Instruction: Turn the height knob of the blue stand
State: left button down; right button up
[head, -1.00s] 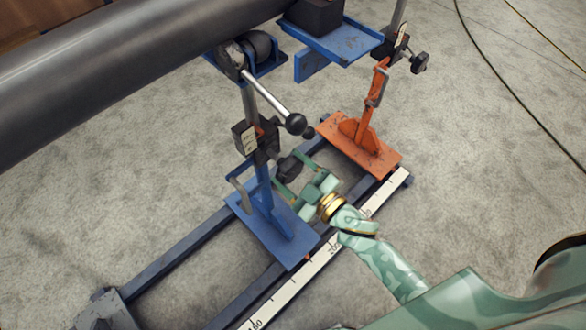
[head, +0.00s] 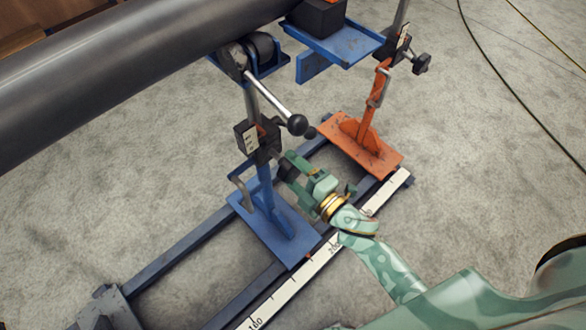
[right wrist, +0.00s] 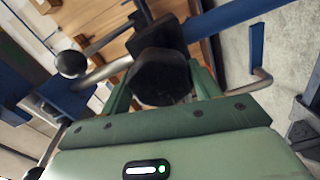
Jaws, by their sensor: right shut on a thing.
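The blue stand (head: 263,183) is upright on the rail frame, under the dark pipe (head: 120,70). Its dark height knob (head: 286,172) is on the right side of the post's black clamp block and is partly covered by my gripper in the head view. My right gripper (head: 292,174) is shut on this knob, coming from the lower right. In the right wrist view the faceted black knob (right wrist: 160,78) sits between the two green fingers of the gripper (right wrist: 162,88). My left gripper is not in view.
A lever with a black ball (head: 297,124) projects just above my right gripper. An orange stand (head: 365,140) with its own knob (head: 421,63) stands behind to the right. A white scale (head: 300,277) runs along the front rail.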

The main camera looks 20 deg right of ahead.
jog(key=shift+n, duration=0.3)
jog(key=shift+f, duration=0.1)
jog(key=o, duration=1)
jog(key=shift+s+d, duration=0.1)
jog(key=shift+s, duration=0.15)
pick_arm(q)
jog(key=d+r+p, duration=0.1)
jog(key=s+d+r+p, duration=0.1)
jog(key=p, duration=0.1)
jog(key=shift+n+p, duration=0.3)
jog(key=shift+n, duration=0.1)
pick_arm(e)
jog(key=v, duration=1.5)
jog(key=shift+s+d, duration=0.15)
jog(key=shift+s, duration=0.25)
